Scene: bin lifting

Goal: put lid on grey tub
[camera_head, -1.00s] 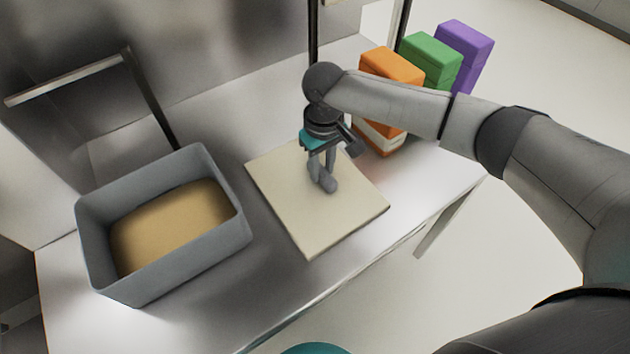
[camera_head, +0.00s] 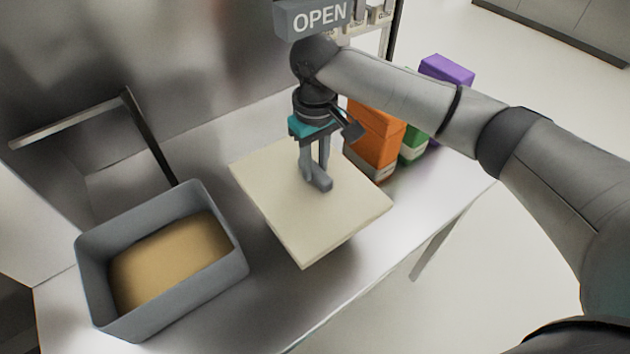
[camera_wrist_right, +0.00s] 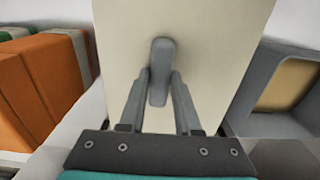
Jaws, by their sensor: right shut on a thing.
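The grey tub (camera_head: 212,283) stands open on the metal table at the left of the head view, with tan contents inside. Its edge also shows at the right of the right wrist view (camera_wrist_right: 290,60). The lid is a flat cream square (camera_head: 280,215) with a grey handle (camera_wrist_right: 159,72) on top. My right gripper (camera_head: 318,183) is shut on the handle and holds the lid to the right of the tub, apart from it. The lid appears raised above the table and slightly tilted. The fingers hide part of the handle. My left gripper is not in view.
Orange (camera_head: 372,140), green (camera_head: 413,145) and purple (camera_head: 446,70) boxes stand behind my right arm. A metal bar frame (camera_head: 150,135) rises behind the tub. An OPEN sign (camera_head: 320,18) is at the top. The table (camera_head: 235,325) is bare in front of the tub.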

